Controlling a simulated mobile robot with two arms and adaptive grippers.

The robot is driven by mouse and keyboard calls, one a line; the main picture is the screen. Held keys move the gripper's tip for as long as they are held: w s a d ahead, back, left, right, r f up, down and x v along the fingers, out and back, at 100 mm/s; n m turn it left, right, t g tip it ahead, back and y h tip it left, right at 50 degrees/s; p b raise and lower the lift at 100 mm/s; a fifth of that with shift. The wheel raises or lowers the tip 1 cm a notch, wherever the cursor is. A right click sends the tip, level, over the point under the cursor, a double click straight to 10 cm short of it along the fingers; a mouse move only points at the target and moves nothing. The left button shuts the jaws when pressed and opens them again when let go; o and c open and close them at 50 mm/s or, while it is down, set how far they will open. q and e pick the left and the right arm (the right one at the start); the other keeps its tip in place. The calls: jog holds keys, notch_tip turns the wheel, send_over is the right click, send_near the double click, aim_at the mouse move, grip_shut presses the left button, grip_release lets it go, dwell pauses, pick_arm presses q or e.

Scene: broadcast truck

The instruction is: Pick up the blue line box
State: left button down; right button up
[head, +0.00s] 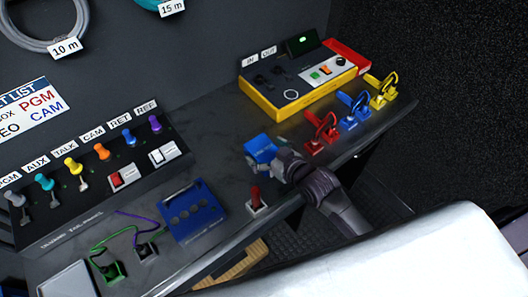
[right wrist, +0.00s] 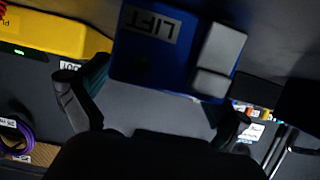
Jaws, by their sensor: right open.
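A small blue box (head: 260,148) stands on the dark counter, in front of the yellow-edged mixer. In the right wrist view the blue box (right wrist: 145,50) shows a label reading LIFT and a pale grey block on its face. My right gripper (head: 284,162) is at the near right side of this box, partly covering it. In the right wrist view my right gripper (right wrist: 155,103) is open, its fingers spread toward the box's near edge; I cannot tell whether they touch it. A second, flatter blue box (head: 193,214) with several round sockets lies further left. My left gripper is not in view.
The yellow-edged mixer (head: 300,82) stands behind. Red (head: 320,133), blue (head: 354,107) and yellow (head: 382,91) cable-like pieces line the counter's right. A red-topped switch (head: 256,200) stands near the front edge. A labelled jack panel (head: 88,177) is at left.

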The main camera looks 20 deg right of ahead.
jog(key=shift+w+a+f, duration=0.2)
jog(key=shift+w, duration=0.2)
jog(key=shift+s, duration=0.1)
jog(key=shift+c, duration=0.3)
jog(key=shift+r, duration=0.1)
jog(key=c, duration=1.3)
